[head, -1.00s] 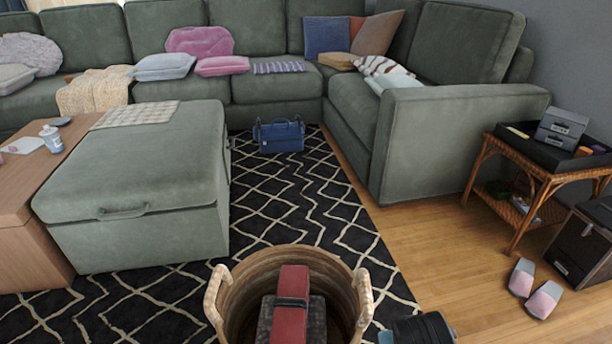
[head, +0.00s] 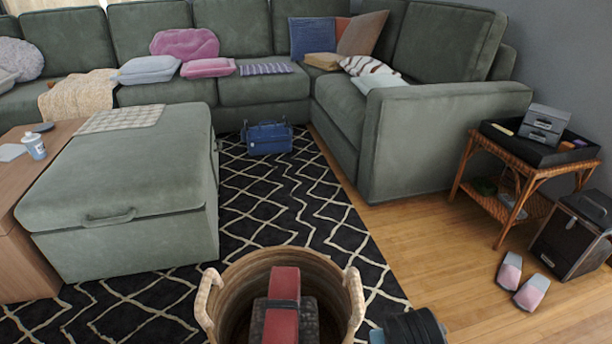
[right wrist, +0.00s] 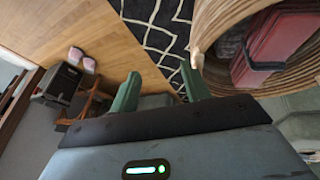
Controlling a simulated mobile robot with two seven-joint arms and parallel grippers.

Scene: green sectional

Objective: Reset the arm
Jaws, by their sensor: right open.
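My right gripper (right wrist: 160,70) shows in the right wrist view with its two green fingers spread and nothing between them. It is beside a woven basket (right wrist: 207,28), whose rim is at the right of that view. In the head view, a dark part of my right arm (head: 412,328) shows at the bottom, right of the basket (head: 222,290). The basket holds a red case (head: 284,300) with a dark strap on top of a dark grey item (head: 258,322). My left arm and gripper are not in view.
A green ottoman (head: 125,190) and wooden table (head: 30,240) stand left. A blue bag (head: 268,138) sits on the patterned rug (head: 290,215) before the sectional (head: 430,140). A wicker side table (head: 485,190), black box (head: 568,240) and slippers (head: 525,282) are right. Wood floor between is clear.

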